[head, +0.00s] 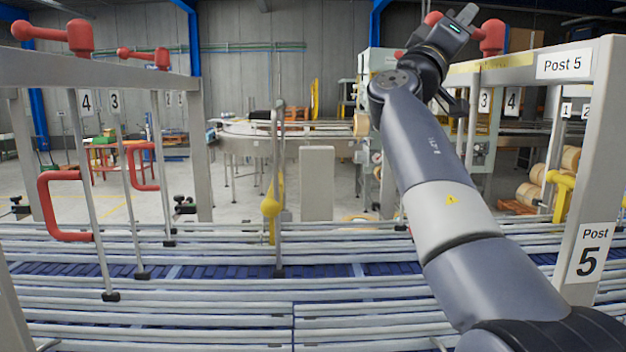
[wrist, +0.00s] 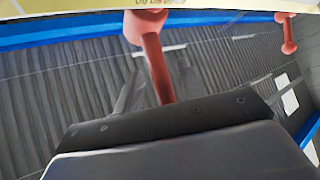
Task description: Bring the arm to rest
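My arm rises from the lower right of the head view, angled up and to the left, with its wrist bent back to the right at the top. My gripper (head: 466,14) is at the upper end, high above the conveyor rails and near a red knob (head: 492,38) on the right frame. Its fingers are too small there to judge their gap. No held object shows.
The Post 5 frame (head: 590,180) stands close to the right of my arm. A left frame (head: 100,70) carries red handles (head: 62,205) on rods. Conveyor rails (head: 200,290) cross the front, with a yellow-handled rod (head: 272,205) in the middle. Air left of my arm is fairly open.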

